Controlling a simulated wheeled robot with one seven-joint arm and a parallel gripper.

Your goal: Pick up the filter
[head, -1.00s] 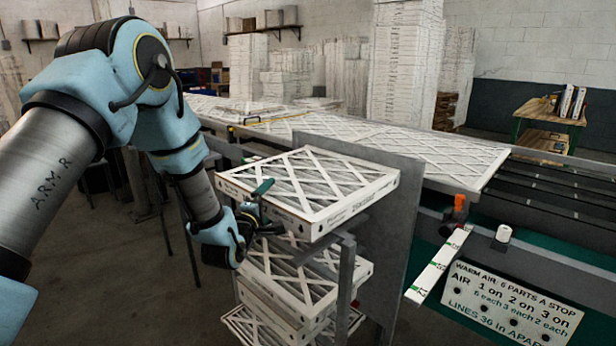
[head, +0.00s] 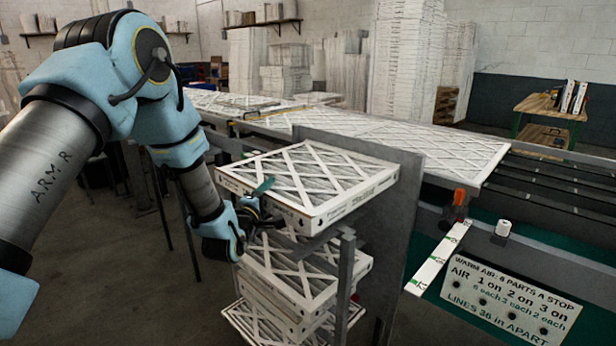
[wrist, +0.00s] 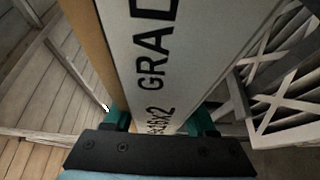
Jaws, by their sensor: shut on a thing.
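The filter (head: 310,180) is a flat white cardboard-framed panel with a crisscross lattice top. It is the top one at the stack beside a grey upright panel. My gripper (head: 265,204) is shut on its near left edge, one finger above and one below. In the wrist view the printed side of the filter (wrist: 150,60) runs between the green fingers (wrist: 160,122). More filters (head: 290,275) lie stacked below it. Whether the held filter touches its support underneath is hard to tell.
A grey panel (head: 385,205) and metal post (head: 345,270) stand close at the right of the stack. A conveyor with filters (head: 430,145) runs behind. A sign (head: 513,305) hangs at the lower right. Open floor (head: 120,270) lies at the left.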

